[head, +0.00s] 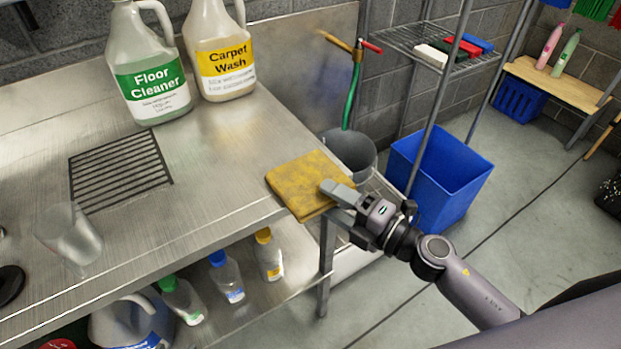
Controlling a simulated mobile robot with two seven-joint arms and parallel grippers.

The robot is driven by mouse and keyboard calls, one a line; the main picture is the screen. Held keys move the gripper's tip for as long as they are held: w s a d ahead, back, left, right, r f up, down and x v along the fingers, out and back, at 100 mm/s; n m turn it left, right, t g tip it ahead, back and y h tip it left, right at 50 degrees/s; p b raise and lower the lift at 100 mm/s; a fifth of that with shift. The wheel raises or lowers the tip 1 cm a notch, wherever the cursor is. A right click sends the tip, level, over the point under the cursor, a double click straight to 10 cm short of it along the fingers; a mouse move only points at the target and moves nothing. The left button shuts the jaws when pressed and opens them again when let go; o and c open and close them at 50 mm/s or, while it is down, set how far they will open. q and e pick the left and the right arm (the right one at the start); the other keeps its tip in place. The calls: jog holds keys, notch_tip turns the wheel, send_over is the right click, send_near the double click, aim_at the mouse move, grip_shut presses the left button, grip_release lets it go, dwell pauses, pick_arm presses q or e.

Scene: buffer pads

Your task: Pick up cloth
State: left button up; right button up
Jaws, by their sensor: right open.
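A yellow folded cloth (298,180) lies flat on the metal counter at its right front corner. My right gripper (333,198) is at the cloth's right edge, with one finger over the top of the cloth and the other largely hidden. It is open, and I cannot tell whether it touches the cloth. My left gripper is not in view.
The metal counter (220,150) holds a Floor Cleaner jug (150,75), a Carpet Wash jug (218,60) and a clear cup (70,238). Several small bottles stand on the shelf below. A blue bin (440,175) and a grey bucket (352,153) stand behind my right arm.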

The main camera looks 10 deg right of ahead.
jog(key=shift+w+a, duration=0.4)
jog(key=shift+w, duration=0.05)
grip_shut()
notch_tip(320, 180, up, 8)
jog(key=p, duration=0.5)
jog(key=shift+r+p, duration=0.25)
jog(key=shift+p, duration=0.1)
notch_tip(320, 180, up, 12)
jog(key=shift+f, duration=0.25)
